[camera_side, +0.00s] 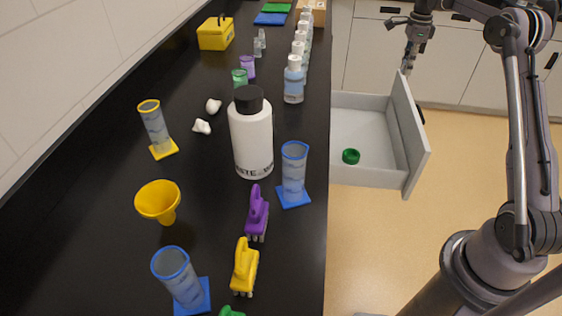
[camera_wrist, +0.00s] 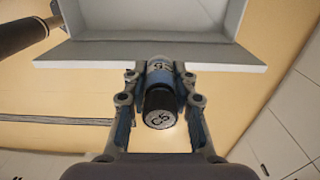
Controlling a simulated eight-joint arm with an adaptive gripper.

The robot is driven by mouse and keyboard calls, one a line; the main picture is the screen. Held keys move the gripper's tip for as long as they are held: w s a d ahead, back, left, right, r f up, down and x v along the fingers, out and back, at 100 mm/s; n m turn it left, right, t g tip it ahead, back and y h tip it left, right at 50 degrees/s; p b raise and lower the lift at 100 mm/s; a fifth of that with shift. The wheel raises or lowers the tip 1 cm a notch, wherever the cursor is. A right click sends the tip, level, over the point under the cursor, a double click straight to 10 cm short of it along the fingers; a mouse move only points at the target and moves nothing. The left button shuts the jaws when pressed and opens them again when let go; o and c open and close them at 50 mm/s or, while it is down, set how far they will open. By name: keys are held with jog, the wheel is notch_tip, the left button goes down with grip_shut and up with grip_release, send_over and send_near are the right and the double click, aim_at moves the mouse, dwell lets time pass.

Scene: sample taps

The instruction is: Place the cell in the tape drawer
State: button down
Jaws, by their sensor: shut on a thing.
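The cell (camera_wrist: 160,107) is a small cylinder with a black end marked with what looks like "C5" and a blue and silver body. My gripper (camera_wrist: 159,80) is shut on it, one finger on each side, in the wrist view. In the side view my gripper (camera_side: 408,62) is at the upper right, above the far end of the drawer front; the cell is too small to make out there. The tape drawer (camera_side: 365,176) is pulled open, with a green tape roll (camera_side: 350,157) inside. In the wrist view the drawer (camera_wrist: 100,52) is at the top, beyond the cell.
The black counter (camera_side: 100,230) left of the drawer holds a white waste bottle (camera_side: 252,140), blue cylinders (camera_side: 293,170), a yellow funnel (camera_side: 158,200), purple (camera_side: 256,213) and yellow (camera_side: 244,268) clip-like things, and a row of bottles (camera_side: 293,82). The drawer floor around the tape is clear.

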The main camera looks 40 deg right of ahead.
notch_tip(320, 180, down, 14)
jog(key=shift+w+a+f, duration=0.95)
jog(key=shift+w+f, duration=0.75)
jog(key=shift+f, duration=0.2)
jog(key=shift+w+a+f, duration=1)
jog(key=shift+w+f, duration=0.65)
jog(key=shift+f, duration=0.3)
jog(key=shift+w+a+f, duration=0.95)
jog(key=shift+w+f, duration=0.75)
jog(key=shift+f, duration=0.2)
jog(key=c, duration=1.1)
grip_release()
